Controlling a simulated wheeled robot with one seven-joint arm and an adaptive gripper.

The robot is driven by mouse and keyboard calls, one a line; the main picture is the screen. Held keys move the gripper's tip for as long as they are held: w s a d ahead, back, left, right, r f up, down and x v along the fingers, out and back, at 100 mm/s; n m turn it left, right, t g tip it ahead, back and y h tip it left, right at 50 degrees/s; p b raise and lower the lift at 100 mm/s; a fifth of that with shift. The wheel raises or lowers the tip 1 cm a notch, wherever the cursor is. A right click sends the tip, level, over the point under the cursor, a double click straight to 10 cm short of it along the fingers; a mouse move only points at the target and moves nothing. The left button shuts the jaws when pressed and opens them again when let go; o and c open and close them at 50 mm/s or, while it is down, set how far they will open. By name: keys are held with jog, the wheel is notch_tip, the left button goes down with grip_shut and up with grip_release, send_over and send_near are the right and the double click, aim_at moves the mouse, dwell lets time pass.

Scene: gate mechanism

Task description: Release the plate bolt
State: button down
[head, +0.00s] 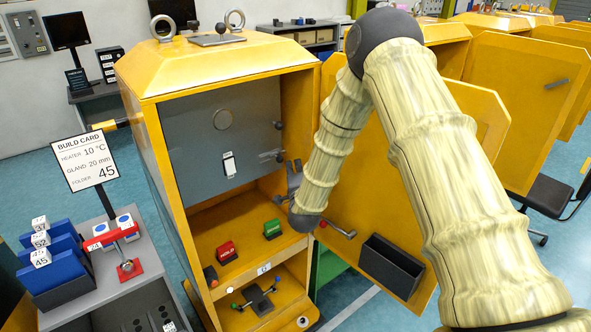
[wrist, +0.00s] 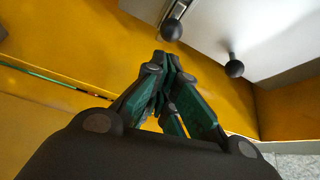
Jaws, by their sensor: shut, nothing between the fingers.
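The grey plate (head: 215,145) stands upright in the upper opening of the yellow cabinet. At its right edge are a small knob (head: 278,125) and, lower down, a bolt with a dark handle (head: 270,156). My gripper (head: 292,172) is just below and right of this bolt, partly hidden by my arm. In the wrist view my gripper (wrist: 165,60) has its green-padded fingers closed together, empty. Beyond the fingertips are a black ball knob on a metal fitting (wrist: 171,29) and a second ball knob on a stem (wrist: 234,68). Both appear apart from the fingers; which one is the plate bolt's is unclear.
The cabinet door (head: 400,235) stands open at right, with a dark bin (head: 391,265) and a handle (head: 341,231). Red (head: 227,252) and green (head: 272,229) blocks sit on the cabinet shelf. A side bench (head: 120,280) with blue folders stands at left.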

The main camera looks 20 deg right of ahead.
aim_at(282, 159)
jog(key=shift+w+d+r+p, duration=0.1)
jog(key=shift+w+p, duration=0.15)
jog(key=shift+w, duration=0.45)
jog(key=shift+w+d+f+p, duration=0.1)
jog(key=shift+w+d+p, duration=0.1)
jog(key=shift+w, duration=0.45)
jog(key=shift+w+d+r+p, duration=0.1)
jog(key=shift+w+p, duration=0.15)
jog(key=shift+w, duration=0.45)
jog(key=shift+a, duration=0.1)
jog(key=a, duration=0.1)
jog(key=s+a+b, duration=0.1)
jog(key=a+b, duration=0.1)
jog(key=shift+s+a, duration=0.25)
jog(key=shift+a, duration=0.15)
jog(key=shift+d, duration=0.1)
